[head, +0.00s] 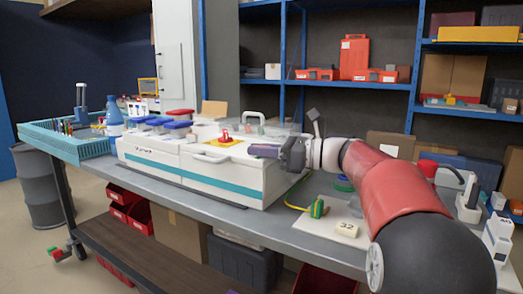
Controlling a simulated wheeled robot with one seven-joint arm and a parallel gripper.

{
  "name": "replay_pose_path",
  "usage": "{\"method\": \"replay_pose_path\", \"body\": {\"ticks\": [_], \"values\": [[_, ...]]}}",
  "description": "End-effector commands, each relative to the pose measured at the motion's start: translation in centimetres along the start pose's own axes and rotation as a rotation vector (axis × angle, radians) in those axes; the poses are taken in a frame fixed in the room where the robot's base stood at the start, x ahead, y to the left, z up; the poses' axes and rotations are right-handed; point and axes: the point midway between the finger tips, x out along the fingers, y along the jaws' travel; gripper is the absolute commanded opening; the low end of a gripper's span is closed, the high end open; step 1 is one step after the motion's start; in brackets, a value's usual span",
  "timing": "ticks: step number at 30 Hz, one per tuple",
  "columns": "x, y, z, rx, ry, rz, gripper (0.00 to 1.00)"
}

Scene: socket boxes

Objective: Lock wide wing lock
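A white box-shaped unit (200,168) with a teal stripe stands on the grey bench. On its top is a yellow plate (236,137) with a small red winged piece (224,138), which may be the wide wing lock; its exact turn is too small to tell. My gripper (254,150) reaches in from the right, roughly level, over the right part of the unit's top. Its tip points left, to the right of the red piece and apart from it in the picture. Its fingers are small and seen from the side, so their opening does not show.
Blue and red lidded boxes (158,122) crowd the unit's top left. A teal basket (62,143) and a blue bottle (114,121) stand at the bench's left. A green connector (318,208) on a pale board lies at the front right, below my arm. Blue shelving stands behind.

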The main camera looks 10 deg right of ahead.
Motion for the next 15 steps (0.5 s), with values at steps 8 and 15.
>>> {"method": "replay_pose_path", "body": {"ticks": [8, 15], "values": [[0.04, 0.1, 0.08, 0.001, 0.0, -0.037, 0.0], [0.1, 0.2, 0.01, -0.001, 0.0, -0.235, 0.0]]}}
